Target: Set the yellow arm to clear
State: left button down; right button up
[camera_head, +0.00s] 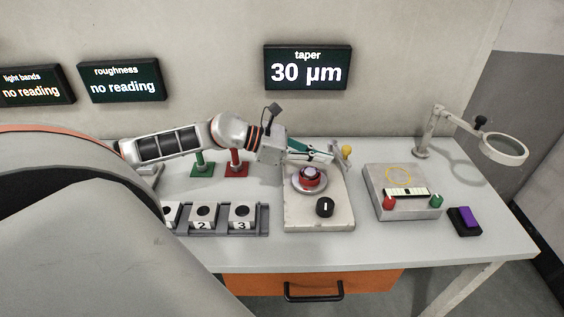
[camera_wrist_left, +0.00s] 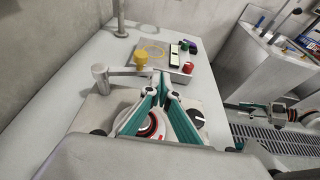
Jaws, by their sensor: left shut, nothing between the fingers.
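The yellow arm shows as a metal bar with a yellow knob (camera_head: 346,152) at the back right of a grey plate (camera_head: 335,217). In the left wrist view the yellow knob (camera_wrist_left: 141,58) stands beyond the fingertips, and its bar runs rightward from a metal post (camera_wrist_left: 100,78). My left gripper (camera_head: 332,157) is shut and empty, above the plate and close to the knob but apart from it. A round red and white part (camera_head: 310,178) lies below the fingers, partly hidden by them. What appears to be my right gripper (camera_wrist_left: 262,108) shows only in the wrist view; its fingers are unclear.
A black knob (camera_head: 325,207) is on the plate's front. Right of it stand a grey box (camera_head: 402,205) with red and green knobs, a purple button (camera_head: 465,220) and a magnifier (camera_head: 503,149). Numbered blocks (camera_head: 241,217) sit left. The taper display (camera_head: 307,68) reads 30 µm.

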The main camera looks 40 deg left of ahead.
pick_arm(q)
jog(key=shift+s+a+r, duration=0.1)
jog(key=shift+s+a, duration=0.1)
jog(key=shift+s, duration=0.2)
jog(key=shift+s+a+r, duration=0.1)
jog(key=shift+s+a, duration=0.05)
jog(key=shift+s, duration=0.25)
jog(key=shift+s+a+r, duration=0.1)
jog(key=shift+s, duration=0.25)
jog(key=s+a+r+p, duration=0.2)
jog(key=s, duration=0.4)
jog(key=shift+a+r, duration=0.3)
jog(key=shift+r, duration=0.05)
pick_arm(e)
jog(key=r, duration=0.2)
jog(key=shift+w+r, duration=0.3)
jog(key=shift+w, duration=0.05)
pick_arm(q)
jog(key=shift+s, duration=0.1)
